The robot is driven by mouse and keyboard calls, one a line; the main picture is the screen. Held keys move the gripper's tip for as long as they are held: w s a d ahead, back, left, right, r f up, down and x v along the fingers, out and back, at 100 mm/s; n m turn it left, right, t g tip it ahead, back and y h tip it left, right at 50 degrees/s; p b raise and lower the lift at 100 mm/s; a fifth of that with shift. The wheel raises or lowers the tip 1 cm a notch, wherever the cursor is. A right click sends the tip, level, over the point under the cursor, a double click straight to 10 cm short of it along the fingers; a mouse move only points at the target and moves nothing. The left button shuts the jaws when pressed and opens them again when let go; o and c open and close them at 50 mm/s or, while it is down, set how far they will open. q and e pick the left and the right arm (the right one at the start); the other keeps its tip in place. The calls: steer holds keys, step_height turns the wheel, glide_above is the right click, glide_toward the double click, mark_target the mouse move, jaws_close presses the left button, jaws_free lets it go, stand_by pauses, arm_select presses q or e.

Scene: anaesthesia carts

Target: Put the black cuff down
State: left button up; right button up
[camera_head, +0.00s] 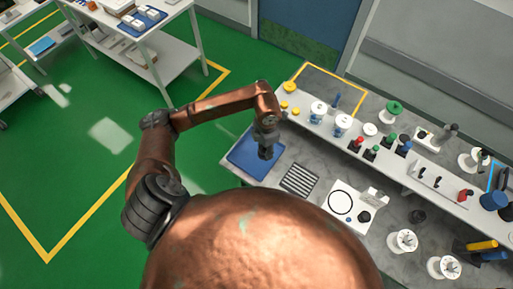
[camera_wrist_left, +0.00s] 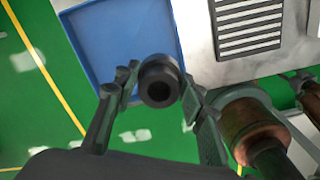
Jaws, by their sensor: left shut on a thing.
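My left gripper (camera_head: 266,150) is shut on the black cuff (camera_wrist_left: 158,80), a short dark ring with a round hole. In the left wrist view the cuff sits between the two fingertips, its open end facing the camera. The gripper and cuff are over or close to the blue tray (camera_head: 243,158), which has a raised rim and lies at the left end of the worktop. The tray also shows in the left wrist view (camera_wrist_left: 110,40). The height of the cuff above the tray cannot be told.
A striped grey rack (camera_head: 299,180) lies right of the tray, with a white plate (camera_head: 357,203) carrying a black ring beyond. A raised shelf (camera_head: 385,165) along the back holds several coloured-cap parts. Green floor lies left of the worktop.

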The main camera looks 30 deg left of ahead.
arm_select(q)
steer(key=a+f, duration=0.1)
steer(key=f, duration=0.1)
steer(key=w+a+f, duration=0.1)
steer(key=a+f, duration=0.1)
steer(key=w+a+f+p, duration=0.1)
steer(key=a+f, duration=0.1)
steer(key=shift+w+a+f, duration=0.15)
steer(key=shift+f, duration=0.05)
step_height(320, 180, down, 2)
steer(key=shift+f+p, duration=0.15)
steer(key=shift+p, duration=0.45)
steer(key=shift+f, duration=0.4)
steer(key=shift+f, duration=0.2)
steer(key=o, duration=1.2)
steer(key=shift+r, duration=0.1)
steer(key=shift+c, duration=0.2)
